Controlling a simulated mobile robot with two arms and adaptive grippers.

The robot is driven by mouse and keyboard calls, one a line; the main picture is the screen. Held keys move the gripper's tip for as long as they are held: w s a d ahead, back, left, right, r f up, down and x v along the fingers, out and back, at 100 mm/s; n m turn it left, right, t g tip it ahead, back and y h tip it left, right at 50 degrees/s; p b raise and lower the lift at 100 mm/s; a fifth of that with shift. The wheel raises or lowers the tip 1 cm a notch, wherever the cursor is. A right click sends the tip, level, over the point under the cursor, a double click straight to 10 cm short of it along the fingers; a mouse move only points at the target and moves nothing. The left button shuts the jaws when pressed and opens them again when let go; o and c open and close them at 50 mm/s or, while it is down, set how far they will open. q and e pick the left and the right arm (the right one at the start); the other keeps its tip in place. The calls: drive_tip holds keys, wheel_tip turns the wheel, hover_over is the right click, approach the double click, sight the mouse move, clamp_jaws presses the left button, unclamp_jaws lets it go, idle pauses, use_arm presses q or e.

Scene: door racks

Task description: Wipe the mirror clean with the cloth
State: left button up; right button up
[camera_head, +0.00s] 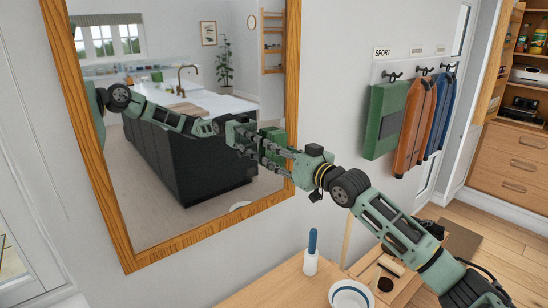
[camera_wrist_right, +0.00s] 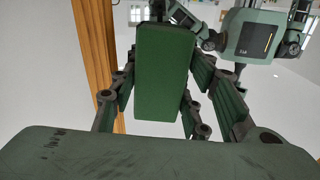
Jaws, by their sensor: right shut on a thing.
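The mirror (camera_head: 150,215) hangs on the wall in a wooden frame (camera_head: 85,135) and reflects a kitchen and my arm. My right gripper (camera_head: 268,147) is in front of its right part, close to the glass. It is shut on a green block-like thing (camera_wrist_right: 165,75), which appears to be the folded cloth; the green piece (camera_head: 272,137) in the head view looks like the same thing. Fingers and reflection overlap, so I cannot tell whether it touches the glass. No dirt on the mirror is clear to me. My left gripper is not in view.
Below the mirror is a wooden surface (camera_head: 265,290) with a blue-and-white brush or bottle (camera_head: 311,255) and a white bowl (camera_head: 350,293). To the right, a green bag (camera_head: 385,120) and several jackets (camera_head: 415,120) hang on wall hooks. Wooden drawers (camera_head: 515,165) stand at far right.

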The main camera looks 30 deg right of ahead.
drive_tip(key=shift+d, duration=0.45)
drive_tip(key=shift+s+d+b, duration=0.15)
drive_tip(key=shift+s+b, duration=0.1)
drive_tip(key=shift+s, duration=1.2)
drive_tip(key=shift+s+d+b, duration=0.15)
drive_tip(key=shift+s+b, duration=0.1)
drive_tip(key=shift+s, duration=1.15)
